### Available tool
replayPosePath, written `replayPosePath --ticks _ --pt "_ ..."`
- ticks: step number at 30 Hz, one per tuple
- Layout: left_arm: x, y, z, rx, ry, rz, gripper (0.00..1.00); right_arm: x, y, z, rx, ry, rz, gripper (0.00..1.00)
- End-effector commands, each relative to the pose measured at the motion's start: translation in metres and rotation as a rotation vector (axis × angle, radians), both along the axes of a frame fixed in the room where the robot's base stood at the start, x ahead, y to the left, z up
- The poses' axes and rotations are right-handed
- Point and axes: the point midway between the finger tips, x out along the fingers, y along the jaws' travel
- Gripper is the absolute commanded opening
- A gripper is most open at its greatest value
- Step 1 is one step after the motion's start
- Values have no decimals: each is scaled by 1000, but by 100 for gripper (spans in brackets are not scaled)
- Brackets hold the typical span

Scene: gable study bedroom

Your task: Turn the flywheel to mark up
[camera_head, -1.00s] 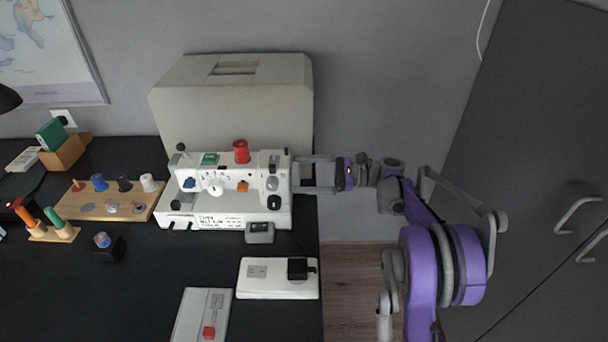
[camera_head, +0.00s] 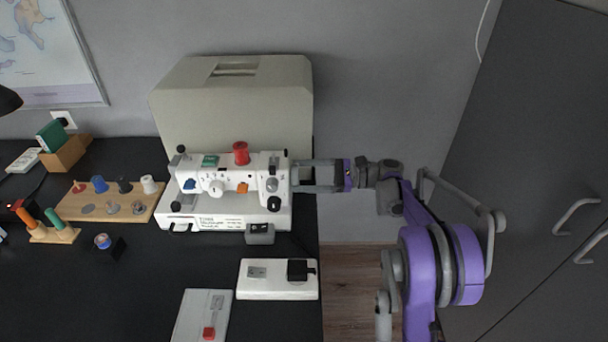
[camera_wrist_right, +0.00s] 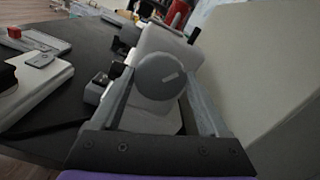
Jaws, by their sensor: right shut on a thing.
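The white sewing machine (camera_head: 235,215) stands on the dark table. Its grey flywheel (camera_wrist_right: 158,76) is on its right end; in the right wrist view I see its round face, with a short pale mark (camera_wrist_right: 170,77) lying nearly sideways in the picture, slightly tilted, right of centre. My right gripper (camera_head: 297,175) reaches in from the right and is shut on the flywheel, one finger on each side of its rim. In the head view the fingers and the machine's end mostly hide the flywheel. My left gripper is not in view.
A beige case (camera_head: 230,110) stands close behind the machine. A red spool (camera_head: 241,152) sits on the machine's top. A white board with a black block (camera_head: 278,279) and another with a red button (camera_head: 202,316) lie in front. A wooden peg rack (camera_head: 110,205) stands left.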

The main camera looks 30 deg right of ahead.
Motion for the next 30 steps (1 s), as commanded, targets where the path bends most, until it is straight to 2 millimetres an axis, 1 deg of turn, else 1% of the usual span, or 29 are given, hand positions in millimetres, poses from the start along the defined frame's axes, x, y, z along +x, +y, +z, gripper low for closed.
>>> replayPosePath --ticks 15,21,30 --pt "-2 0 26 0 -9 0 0 -1 0 1 -195 -317 1 23" --pt "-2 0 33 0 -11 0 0 -1 0 0 -262 -428 0 23" --pt "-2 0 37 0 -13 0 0 -1 0 -1 -320 -520 0 23"
